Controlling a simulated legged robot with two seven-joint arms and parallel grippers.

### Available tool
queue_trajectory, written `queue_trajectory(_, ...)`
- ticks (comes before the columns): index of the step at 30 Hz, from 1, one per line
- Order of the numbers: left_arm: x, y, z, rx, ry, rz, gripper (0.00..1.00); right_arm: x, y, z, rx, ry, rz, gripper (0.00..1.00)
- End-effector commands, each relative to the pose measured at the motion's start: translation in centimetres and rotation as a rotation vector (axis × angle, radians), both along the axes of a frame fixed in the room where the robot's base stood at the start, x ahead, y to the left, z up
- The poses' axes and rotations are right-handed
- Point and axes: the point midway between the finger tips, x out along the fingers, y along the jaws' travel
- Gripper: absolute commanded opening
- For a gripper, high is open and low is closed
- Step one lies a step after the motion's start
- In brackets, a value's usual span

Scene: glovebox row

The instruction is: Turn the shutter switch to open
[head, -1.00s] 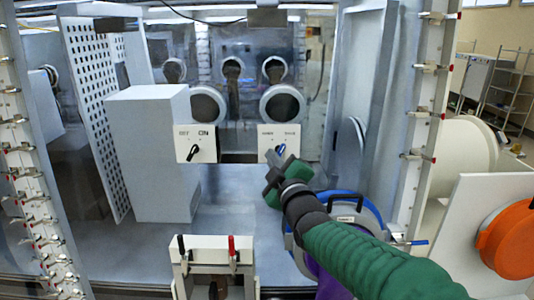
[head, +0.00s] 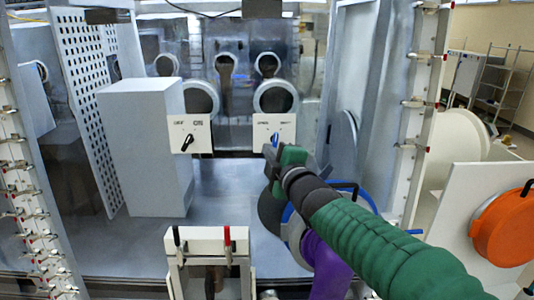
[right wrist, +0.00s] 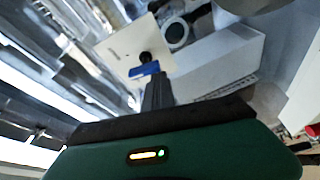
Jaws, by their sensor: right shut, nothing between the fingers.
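The shutter switch has a blue handle (head: 275,139) on a white panel (head: 262,144) at the back of the chamber. The panel has two small labels; the right one seems to read SHUT, the left one is blurred. The handle looks close to upright, but its lower part is hidden by my gripper. My right gripper (head: 274,154) is shut and empty, right in front of the handle. In the right wrist view the closed fingers (right wrist: 158,92) end at the blue handle (right wrist: 145,69); I cannot tell whether they touch. My left gripper is not in view.
A second panel (head: 204,134) with a black switch (head: 187,143), marked OFF and ON, is to the left. A grey-white box (head: 145,155) stands left of it. A white stand with red and black levers (head: 208,243) is in front. Glove ports are behind.

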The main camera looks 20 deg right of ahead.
Motion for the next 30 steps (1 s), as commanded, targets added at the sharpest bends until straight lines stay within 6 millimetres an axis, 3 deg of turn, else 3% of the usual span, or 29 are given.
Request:
queue_trajectory(6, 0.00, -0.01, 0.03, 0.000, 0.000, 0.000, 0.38, 0.00, -0.38, -0.05, -0.112, 0.032, 0.007, 0.00)
queue_trajectory(30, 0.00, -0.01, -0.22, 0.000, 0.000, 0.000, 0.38, -0.05, -0.63, 0.08, -0.106, 0.028, 0.005, 0.00)
